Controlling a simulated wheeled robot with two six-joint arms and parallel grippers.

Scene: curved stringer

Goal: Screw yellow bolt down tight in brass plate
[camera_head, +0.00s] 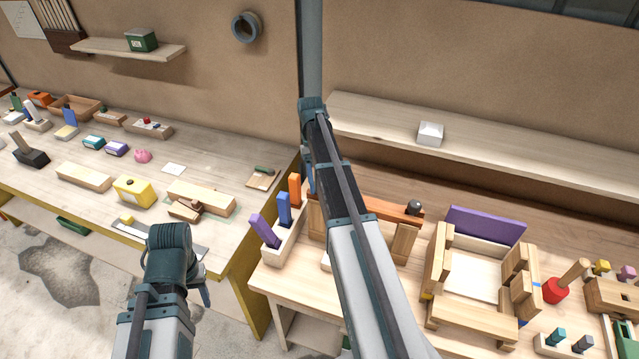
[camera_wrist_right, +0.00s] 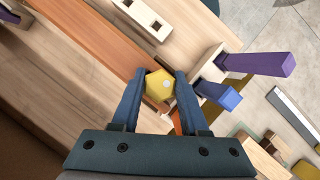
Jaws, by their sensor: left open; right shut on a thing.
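The yellow bolt (camera_wrist_right: 158,87) shows its six-sided head in the right wrist view. My right gripper (camera_wrist_right: 161,80) is shut on that head, with one blue finger on each side. The head sits over the end of an orange-brown wooden bar (camera_wrist_right: 88,42). Its shank is hidden, and I cannot make out the brass plate or how deep the bolt sits. In the head view my right arm covers the bolt; the bar (camera_head: 392,208) shows to its right. My left gripper (camera_head: 204,290) is open and away from the bolt, beside the left bench's front edge.
A wooden holder with purple (camera_head: 263,230), blue (camera_head: 284,208) and orange (camera_head: 295,189) handles stands close left of my right arm. A wooden frame (camera_head: 470,318) and red-based mallet (camera_head: 556,290) stand to the right. The left bench (camera_head: 105,205) carries blocks and boxes.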

